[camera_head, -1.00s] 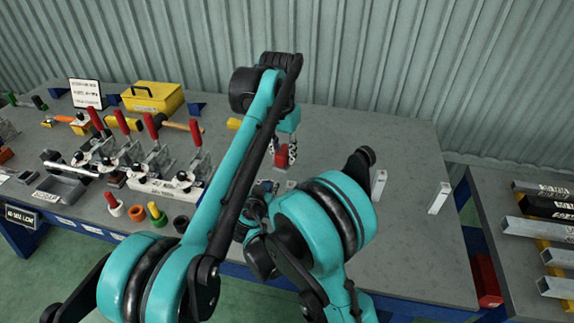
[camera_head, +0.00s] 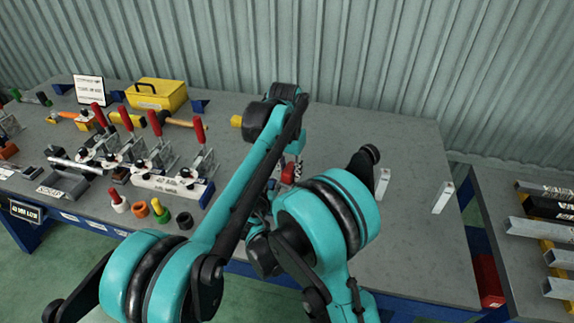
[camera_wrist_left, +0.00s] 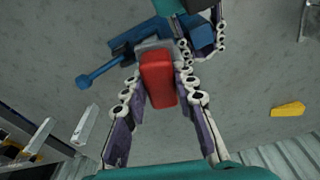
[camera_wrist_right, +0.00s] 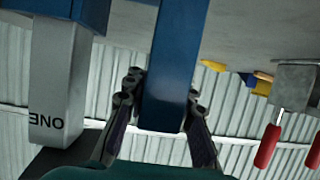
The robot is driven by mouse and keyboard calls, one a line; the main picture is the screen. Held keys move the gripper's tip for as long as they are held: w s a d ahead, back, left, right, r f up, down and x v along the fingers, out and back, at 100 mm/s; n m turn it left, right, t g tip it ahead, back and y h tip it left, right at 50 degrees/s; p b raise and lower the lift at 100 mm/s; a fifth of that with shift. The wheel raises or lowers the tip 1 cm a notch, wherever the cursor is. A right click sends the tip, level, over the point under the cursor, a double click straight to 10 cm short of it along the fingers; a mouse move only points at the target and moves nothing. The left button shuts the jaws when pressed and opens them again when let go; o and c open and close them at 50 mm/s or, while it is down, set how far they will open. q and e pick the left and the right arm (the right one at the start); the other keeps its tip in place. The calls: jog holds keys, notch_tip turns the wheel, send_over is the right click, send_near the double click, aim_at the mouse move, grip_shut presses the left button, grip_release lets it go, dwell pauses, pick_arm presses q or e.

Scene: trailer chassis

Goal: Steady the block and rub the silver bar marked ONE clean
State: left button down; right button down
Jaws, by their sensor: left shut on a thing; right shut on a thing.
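My left gripper (camera_wrist_left: 160,105) is shut on a red block (camera_wrist_left: 158,78), which also shows in the head view (camera_head: 289,173). The red block is against or just over a silver piece (camera_wrist_left: 153,46) beside a blue fixture; I cannot tell whether they touch. My right gripper (camera_wrist_right: 160,95) is shut on an upright blue block (camera_wrist_right: 176,55). The silver bar marked ONE (camera_wrist_right: 62,85) stands beside it in the right wrist view, which is upside down, with its far end at blue metal. My arms hide most of the work spot in the head view.
Toggle clamps with red handles (camera_head: 200,130) and a yellow box (camera_head: 157,95) occupy the left of the bench. Two upright silver bars stand at the right (camera_head: 383,183) (camera_head: 442,197). The bench's back right is clear. A side table (camera_head: 490,210) holds more bars.

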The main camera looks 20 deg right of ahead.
pick_arm(q)
jog(key=shift+s+d+f, duration=0.2)
jog(key=shift+s+d, duration=0.05)
jog(key=shift+d, duration=0.15)
jog(key=shift+s+d+f, duration=0.15)
jog(key=shift+s+d, duration=0.05)
jog(key=shift+d, duration=0.2)
jog(key=shift+w+a, duration=0.65)
jog(key=shift+a, duration=0.35)
jog(key=shift+a+r, duration=0.1)
jog(key=shift+r, duration=4)
jog(key=shift+f, duration=0.1)
